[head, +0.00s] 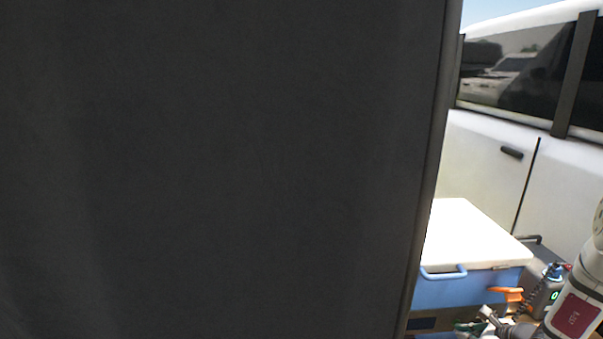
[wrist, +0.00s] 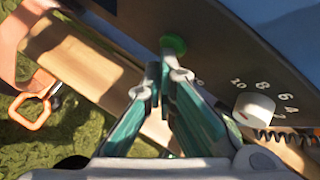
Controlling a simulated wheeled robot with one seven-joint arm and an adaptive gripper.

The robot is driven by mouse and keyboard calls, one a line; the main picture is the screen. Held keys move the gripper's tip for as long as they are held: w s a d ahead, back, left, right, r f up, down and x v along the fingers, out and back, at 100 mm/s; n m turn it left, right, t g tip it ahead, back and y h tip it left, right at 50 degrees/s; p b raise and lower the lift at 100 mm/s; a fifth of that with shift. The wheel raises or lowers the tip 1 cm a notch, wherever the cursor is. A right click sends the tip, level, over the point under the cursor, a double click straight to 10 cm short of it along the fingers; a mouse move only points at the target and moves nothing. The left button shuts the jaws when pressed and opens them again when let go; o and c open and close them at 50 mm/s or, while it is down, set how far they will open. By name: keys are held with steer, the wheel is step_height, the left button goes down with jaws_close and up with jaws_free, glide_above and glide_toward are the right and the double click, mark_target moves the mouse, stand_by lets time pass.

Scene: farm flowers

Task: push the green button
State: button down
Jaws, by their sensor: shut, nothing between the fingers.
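The green button (wrist: 174,44) is round and sits on a dark grey panel (wrist: 215,60) at the top middle of the wrist view. My gripper (wrist: 163,76) is shut and empty, its teal fingers together with their tips just below the button in the picture. I cannot tell whether the tips touch the button or the panel. In the head view, a small grey device (head: 545,297) with a green-lit mark stands at the lower right, beside my arm. The button itself cannot be made out there.
An orange-handled tool (wrist: 33,112) and wooden plank (wrist: 85,70) are left. A large dark panel (head: 210,170) blocks most of the head view. A blue cooler (head: 470,289) stands near a white van (head: 490,150).

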stand_by(0.3)
steer(key=shift+s+b, duration=0.35)
steer(key=shift+s, duration=0.15)
steer(key=s+b, duration=0.2)
steer(key=s, duration=0.4)
stand_by(0.4)
steer(key=shift+s+d, duration=0.1)
steer(key=shift+d, duration=0.05)
